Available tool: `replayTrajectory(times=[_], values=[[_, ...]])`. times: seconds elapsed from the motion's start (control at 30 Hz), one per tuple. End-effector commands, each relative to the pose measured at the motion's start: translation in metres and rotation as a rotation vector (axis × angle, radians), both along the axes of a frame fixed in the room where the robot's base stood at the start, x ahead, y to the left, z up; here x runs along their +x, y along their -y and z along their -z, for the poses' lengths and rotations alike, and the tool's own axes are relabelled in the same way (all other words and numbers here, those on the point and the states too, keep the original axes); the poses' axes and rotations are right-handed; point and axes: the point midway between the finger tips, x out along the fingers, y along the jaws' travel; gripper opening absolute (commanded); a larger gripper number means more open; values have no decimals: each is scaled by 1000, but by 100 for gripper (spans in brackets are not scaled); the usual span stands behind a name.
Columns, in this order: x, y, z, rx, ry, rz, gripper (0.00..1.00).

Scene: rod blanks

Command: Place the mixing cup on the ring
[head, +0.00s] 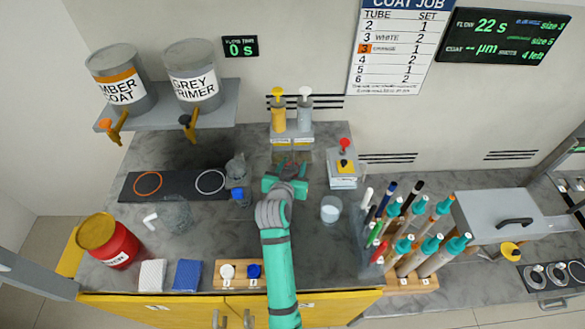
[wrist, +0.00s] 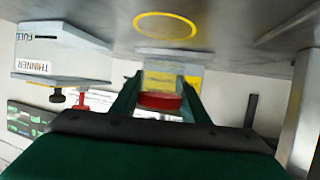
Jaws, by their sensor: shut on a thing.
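My gripper (head: 286,178) is in front of the pump stand, over the grey counter. The gripper mostly hides this thing in the head view. A yellow ring (wrist: 165,26) is marked on the counter in the wrist view, apart from the held cup. On a dark mat at the left are an orange ring (head: 148,183) and a white ring (head: 210,181).
The pump stand (head: 292,132) is behind my gripper, a box with a red knob (head: 343,168) to its right. A clear cup with pale contents (head: 331,209) and a rack of rods (head: 412,235) stand further right. A clear vessel (head: 177,214) and a red can (head: 110,242) stand left.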

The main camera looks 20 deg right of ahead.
Motion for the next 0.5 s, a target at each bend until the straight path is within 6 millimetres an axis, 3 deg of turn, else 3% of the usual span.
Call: replayTrajectory(times=[0.23, 0.5], values=[[-2, 5, 30, 1, -4, 7, 20], [-1, 2, 34, 0, -1, 3, 20]])
